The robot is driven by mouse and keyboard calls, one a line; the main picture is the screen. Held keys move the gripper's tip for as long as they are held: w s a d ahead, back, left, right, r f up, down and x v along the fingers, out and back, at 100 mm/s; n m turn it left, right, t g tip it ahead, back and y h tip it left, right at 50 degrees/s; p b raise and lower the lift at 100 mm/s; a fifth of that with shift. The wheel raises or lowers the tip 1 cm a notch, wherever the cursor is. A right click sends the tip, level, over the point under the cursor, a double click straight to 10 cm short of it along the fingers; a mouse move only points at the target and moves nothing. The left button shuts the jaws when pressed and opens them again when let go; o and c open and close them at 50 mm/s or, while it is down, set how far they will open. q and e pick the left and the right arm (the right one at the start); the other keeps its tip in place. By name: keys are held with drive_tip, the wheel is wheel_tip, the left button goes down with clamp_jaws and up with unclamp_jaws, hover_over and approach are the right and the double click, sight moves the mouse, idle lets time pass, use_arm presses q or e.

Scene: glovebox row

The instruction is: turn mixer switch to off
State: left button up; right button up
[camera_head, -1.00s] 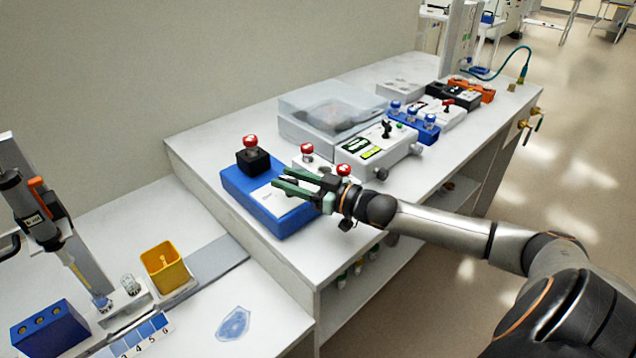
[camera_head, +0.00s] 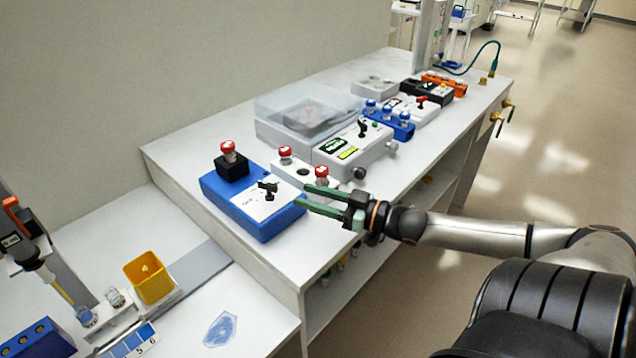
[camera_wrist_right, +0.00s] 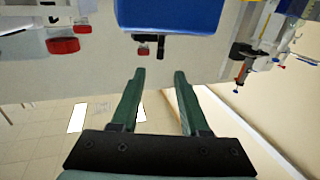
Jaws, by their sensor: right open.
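A blue box (camera_head: 254,222) with a white top panel and a black switch (camera_head: 268,189) stands on the raised counter. I cannot read its label or tell the switch's setting. A grey device (camera_head: 350,152) with green displays and a black toggle (camera_head: 362,129) stands behind it; which one is the mixer is not clear. My right gripper (camera_head: 303,196) is open and empty, its two green fingers pointing left by the box's right edge. In the right wrist view the open fingers (camera_wrist_right: 159,75) point at the blue box (camera_wrist_right: 168,15), apart from it. My left gripper is out of view.
A red button on a black block (camera_head: 230,160) sits on the blue box's far corner. A white box with red knobs (camera_head: 292,172) stands close behind. A clear-covered tray (camera_head: 310,115) is further back. A yellow container (camera_head: 150,280) stands on the lower bench.

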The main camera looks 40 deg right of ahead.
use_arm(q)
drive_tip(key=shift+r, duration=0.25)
use_arm(e)
drive_tip(key=shift+s+d, duration=0.25)
drive_tip(key=shift+s, duration=0.35)
